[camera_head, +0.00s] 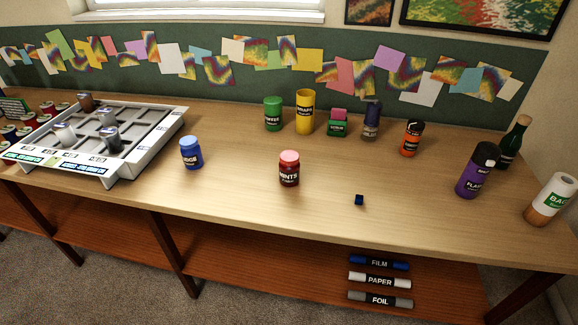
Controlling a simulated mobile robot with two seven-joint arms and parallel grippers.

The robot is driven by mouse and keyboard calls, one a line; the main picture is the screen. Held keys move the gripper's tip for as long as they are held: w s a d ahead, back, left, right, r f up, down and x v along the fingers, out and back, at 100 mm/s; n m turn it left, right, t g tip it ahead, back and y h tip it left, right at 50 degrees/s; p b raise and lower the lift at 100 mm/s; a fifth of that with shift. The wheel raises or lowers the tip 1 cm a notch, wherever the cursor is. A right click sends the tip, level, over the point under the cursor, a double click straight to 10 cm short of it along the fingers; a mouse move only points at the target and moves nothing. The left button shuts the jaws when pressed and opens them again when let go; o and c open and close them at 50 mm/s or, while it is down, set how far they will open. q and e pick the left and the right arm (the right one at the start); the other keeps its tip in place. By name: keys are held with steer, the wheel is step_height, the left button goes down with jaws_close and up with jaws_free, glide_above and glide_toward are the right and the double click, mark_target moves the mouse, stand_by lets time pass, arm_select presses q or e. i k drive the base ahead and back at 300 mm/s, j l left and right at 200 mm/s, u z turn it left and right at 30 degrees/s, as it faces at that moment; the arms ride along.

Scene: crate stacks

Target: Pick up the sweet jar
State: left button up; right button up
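A small dark red jar (289,172) with a pink lid stands upright near the front middle of the table; its label reads "MINTS". A blue jar (191,154) with a lighter blue lid stands upright to its left; its label is only partly legible and seems to end in "DGE". The picture does not settle which of the two is the sweet jar. Neither of my grippers is in view.
The wooden table (240,190) is clear around both jars. A grey compartment tray (150,150) is at left. Green (273,114) and yellow (305,112) containers stand behind. A small dark blue cube (359,200) and a purple bottle (476,172) are to the right.

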mark_target(289, 176)
steer(key=z, duration=0.25)
steer(key=i+j+z, duration=0.1)
steer(key=j+z, duration=0.2)
steer(key=z, duration=0.15)
steer(key=j+z, duration=0.3)
steer(key=z, duration=0.2)
steer(key=k+j+z, duration=0.1)
steer(key=j+z, duration=0.2)
steer(key=j, duration=0.6)
steer(key=k+j, duration=0.1)
steer(key=j, duration=0.65)
